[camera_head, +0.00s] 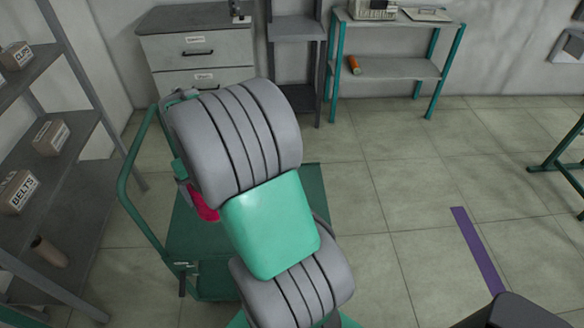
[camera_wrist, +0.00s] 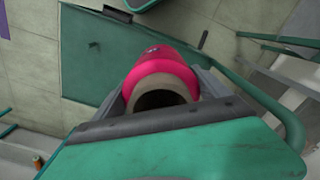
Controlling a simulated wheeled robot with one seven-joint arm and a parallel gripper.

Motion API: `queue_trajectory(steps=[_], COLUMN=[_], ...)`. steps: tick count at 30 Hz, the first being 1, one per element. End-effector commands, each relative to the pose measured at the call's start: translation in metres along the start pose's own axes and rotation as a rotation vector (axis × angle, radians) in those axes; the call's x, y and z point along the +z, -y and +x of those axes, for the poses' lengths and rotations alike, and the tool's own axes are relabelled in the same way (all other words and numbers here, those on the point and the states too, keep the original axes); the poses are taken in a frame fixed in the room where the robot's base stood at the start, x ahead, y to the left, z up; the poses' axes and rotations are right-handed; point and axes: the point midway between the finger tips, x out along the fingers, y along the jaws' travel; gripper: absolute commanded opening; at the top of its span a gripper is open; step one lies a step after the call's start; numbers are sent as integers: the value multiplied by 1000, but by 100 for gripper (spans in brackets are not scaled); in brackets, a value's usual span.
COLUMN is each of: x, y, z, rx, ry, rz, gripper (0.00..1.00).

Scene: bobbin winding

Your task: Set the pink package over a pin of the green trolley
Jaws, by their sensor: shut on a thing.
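The pink package (camera_wrist: 162,66) is a wound spool with a hollow tan core, whose open end faces the wrist camera. My gripper (camera_wrist: 165,82) is shut on it, with a grey finger on each side. In the head view only a small pink part (camera_head: 206,210) shows beside my arm, which hides the rest. The green trolley (camera_head: 316,192) stands under my arm; its flat deck also shows in the wrist view (camera_wrist: 85,60). The package appears above or beside the deck; the exact gap cannot be told. I cannot clearly make out a pin; my arm covers much of the deck.
The trolley's green tube handle (camera_head: 124,190) rises at its left side. A grey rack (camera_head: 75,140) with cartons stands at the left. A drawer cabinet (camera_head: 195,50) and a green-legged shelf (camera_head: 395,68) with an orange spool (camera_head: 355,65) are behind.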

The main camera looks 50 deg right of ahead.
Motion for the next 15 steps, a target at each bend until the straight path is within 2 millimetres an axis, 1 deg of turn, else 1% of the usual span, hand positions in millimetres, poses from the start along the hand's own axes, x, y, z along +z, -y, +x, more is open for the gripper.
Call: queue_trajectory(steps=[1,2,3,5,6,9,12,15], x=[0,0,2,9,16,38,58,71], y=[-32,-50,-76,-114,-138,-190,-223,-241], z=[-5,-1,4,14,21,37,51,60], rx=[-1,-1,-1,-2,-2,-2,-2,-1], ry=[9,9,9,10,10,7,5,2], rz=[60,91,137,203,248,341,408,444], gripper=[29,29,29,29,29,29,29,29])
